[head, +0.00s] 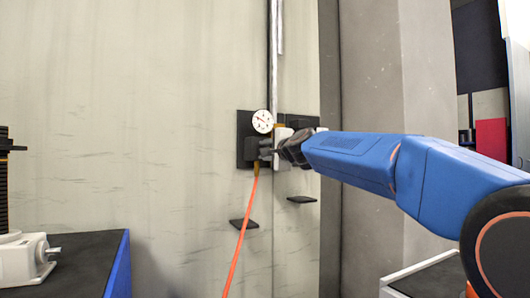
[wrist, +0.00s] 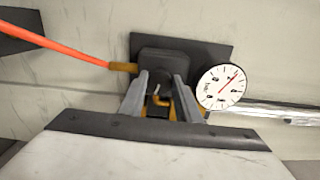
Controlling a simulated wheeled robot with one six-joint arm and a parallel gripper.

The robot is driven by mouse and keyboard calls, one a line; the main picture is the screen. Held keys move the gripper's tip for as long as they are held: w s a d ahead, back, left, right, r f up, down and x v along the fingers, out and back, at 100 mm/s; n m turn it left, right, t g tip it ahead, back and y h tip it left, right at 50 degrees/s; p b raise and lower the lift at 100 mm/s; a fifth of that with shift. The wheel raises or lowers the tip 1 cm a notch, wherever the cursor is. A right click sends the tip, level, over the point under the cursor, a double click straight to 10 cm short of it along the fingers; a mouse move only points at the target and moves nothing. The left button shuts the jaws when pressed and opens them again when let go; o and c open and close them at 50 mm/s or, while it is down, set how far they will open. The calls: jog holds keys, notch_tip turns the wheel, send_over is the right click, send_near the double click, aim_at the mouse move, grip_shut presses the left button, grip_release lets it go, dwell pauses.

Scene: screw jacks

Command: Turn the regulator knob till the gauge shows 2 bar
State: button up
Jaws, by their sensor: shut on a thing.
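The regulator (wrist: 166,62) is a dark block on a black wall plate (wrist: 215,52), seen in the wrist view. The white round gauge (wrist: 221,87) with a red needle sits just right of it, and it also shows in the head view (head: 262,121). The wrist view turns the dial sideways, and its numbers are too small to read surely. My gripper (wrist: 161,85) has its two grey fingers on either side of the regulator's front and is shut on the knob, which the fingers and the dark block mostly hide. In the head view my gripper (head: 268,151) reaches the regulator from the right.
An orange hose (head: 238,235) runs down from the regulator. A vertical metal pipe (head: 273,60) rises above it. Two small dark ledges (head: 244,224) (head: 301,199) jut from the wall below. A dark-topped bench (head: 85,255) stands at the lower left.

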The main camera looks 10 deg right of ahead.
jog(key=shift+f+m, duration=0.1)
jog(key=shift+m, duration=0.5)
jog(key=o, duration=1.1)
jog(key=shift+c, duration=0.2)
jog(key=v, duration=1.7)
jog(key=shift+s, duration=0.2)
